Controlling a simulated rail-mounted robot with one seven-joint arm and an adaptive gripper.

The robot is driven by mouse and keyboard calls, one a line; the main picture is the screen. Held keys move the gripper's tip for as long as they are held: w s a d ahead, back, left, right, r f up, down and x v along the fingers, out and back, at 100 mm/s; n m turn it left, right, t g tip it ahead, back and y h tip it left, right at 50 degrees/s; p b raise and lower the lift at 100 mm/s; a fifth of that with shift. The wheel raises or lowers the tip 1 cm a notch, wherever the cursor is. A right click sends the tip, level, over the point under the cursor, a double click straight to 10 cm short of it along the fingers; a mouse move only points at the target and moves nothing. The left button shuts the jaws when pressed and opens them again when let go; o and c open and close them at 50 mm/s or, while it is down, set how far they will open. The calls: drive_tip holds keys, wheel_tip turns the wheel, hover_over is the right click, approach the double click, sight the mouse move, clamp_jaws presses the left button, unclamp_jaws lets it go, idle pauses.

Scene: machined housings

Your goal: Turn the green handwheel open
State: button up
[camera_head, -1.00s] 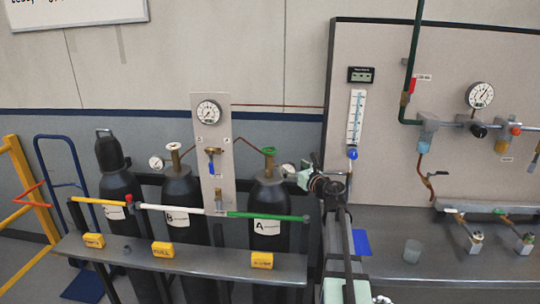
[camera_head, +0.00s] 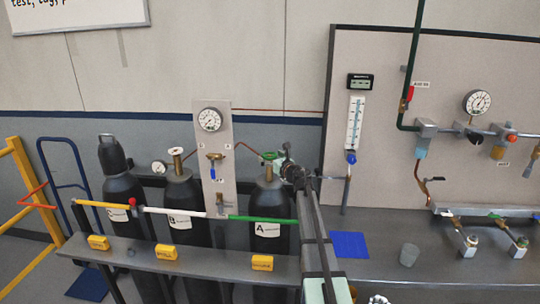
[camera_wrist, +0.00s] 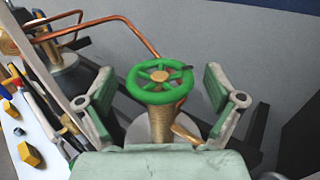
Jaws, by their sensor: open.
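The green handwheel (camera_head: 269,155) sits on top of the dark cylinder labelled A (camera_head: 267,210). In the wrist view the handwheel (camera_wrist: 160,78) is a spoked green ring with a brass hub, on a brass valve stem (camera_wrist: 160,123). A small dark mark shows at its right rim. My gripper (camera_wrist: 161,92) is open, with one finger on each side of the wheel and stem. Visible gaps separate both fingers from the wheel in that view. In the head view my gripper (camera_head: 285,165) is beside the wheel at its right, and its fingers are hard to make out.
Cylinder B (camera_head: 181,205) with another valve stands to the left. A rail with yellow, white and green sections (camera_head: 262,219) crosses in front of the cylinders. A bench (camera_head: 400,260) lies right.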

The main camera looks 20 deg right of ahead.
drive_tip(key=shift+w, duration=0.15)
drive_tip(key=c, duration=1.2)
drive_tip(key=shift+o, duration=0.2)
drive_tip(key=shift+w+d+f+n+y+b, duration=0.1)
drive_tip(key=shift+n+y+b, duration=0.2)
drive_tip(key=shift+y+b, duration=0.15)
drive_tip(key=shift+n+y+b, duration=0.4)
drive_tip(key=shift+y, duration=0.15)
drive_tip(key=shift+r, duration=0.2)
